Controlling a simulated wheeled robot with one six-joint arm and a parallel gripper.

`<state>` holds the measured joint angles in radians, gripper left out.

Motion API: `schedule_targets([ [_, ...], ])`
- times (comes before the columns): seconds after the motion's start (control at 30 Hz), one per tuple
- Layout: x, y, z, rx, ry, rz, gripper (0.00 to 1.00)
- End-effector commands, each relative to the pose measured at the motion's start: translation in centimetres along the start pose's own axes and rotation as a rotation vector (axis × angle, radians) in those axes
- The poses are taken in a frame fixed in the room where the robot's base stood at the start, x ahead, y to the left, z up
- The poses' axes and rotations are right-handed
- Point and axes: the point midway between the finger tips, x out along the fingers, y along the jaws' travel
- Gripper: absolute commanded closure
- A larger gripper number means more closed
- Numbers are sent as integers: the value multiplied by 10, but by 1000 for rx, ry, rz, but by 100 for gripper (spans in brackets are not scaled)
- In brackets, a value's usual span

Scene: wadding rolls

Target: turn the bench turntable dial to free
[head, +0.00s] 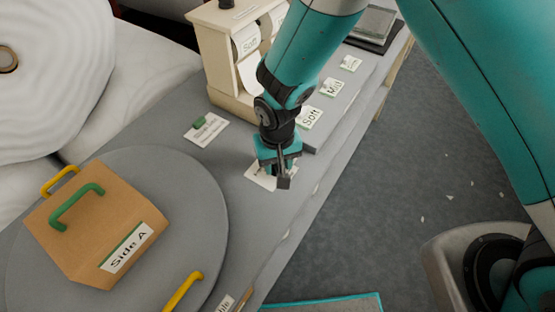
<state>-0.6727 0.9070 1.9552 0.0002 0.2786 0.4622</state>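The bench turntable (195,215) is a wide grey disc at the lower left, cut off by the picture's edges. A white label plate (256,174) lies on the bench right of the disc, under my gripper (277,175). My gripper points down over this plate and covers most of it. Any dial there is hidden, and the plate's lettering is not readable. The fingers overlap in this view, so I cannot tell whether they are open or shut, or whether they touch anything. Another white plate with a small green part (199,124) lies farther back on the bench.
A brown box (85,240) marked "Side A" with green and yellow handles sits on the disc. A yellow handle (184,291) stands near its front edge. A cream dispenser (217,50) and label cards, one "Soft" (309,118), stand behind my gripper. Grey floor lies right.

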Motion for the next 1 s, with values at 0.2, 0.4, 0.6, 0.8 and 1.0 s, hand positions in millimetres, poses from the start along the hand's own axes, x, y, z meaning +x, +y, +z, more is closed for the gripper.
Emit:
schedule_targets([
  [0.2,0,0,0,0,0,0,70],
  [0.4,0,0,0,0,0,0,100],
  [0.6,0,0,0,-9,-1,0,100],
  [0.8,0,0,0,-72,-1,0,100],
  [1.0,0,1,0,-208,-1,0,100],
])
